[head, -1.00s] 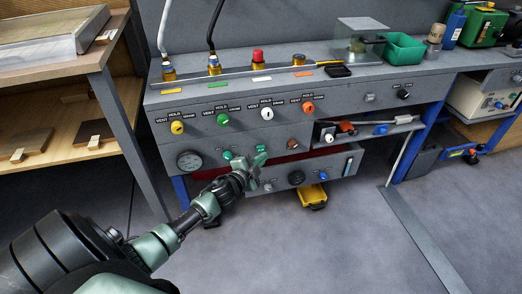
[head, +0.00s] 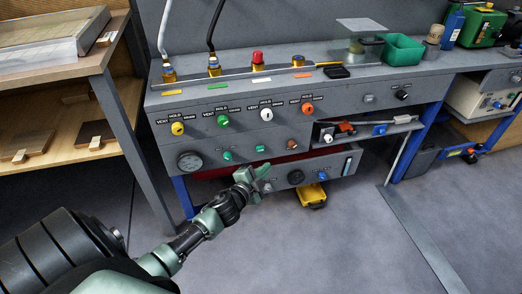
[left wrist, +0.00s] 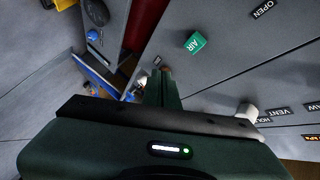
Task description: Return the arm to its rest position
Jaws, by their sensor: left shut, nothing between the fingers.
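My left arm comes in from the lower left of the head view. Its left gripper (head: 263,178) is shut and empty, in front of the lower part of the grey control bench (head: 360,95). The gripper covers part of the lower panel with the small knobs. In the left wrist view the shut green fingers (left wrist: 162,88) point at the grey panel face, beside a green knob marked AIR (left wrist: 195,42). I cannot tell the exact gap to the panel, but nothing is held. My right gripper is not in view.
The panel carries yellow (head: 177,128), green (head: 223,120), white (head: 266,114) and orange (head: 308,108) valve knobs. A wooden shelf unit (head: 60,110) stands at the left. A yellow case (head: 312,196) sits under the bench. The floor (head: 330,250) in front is open.

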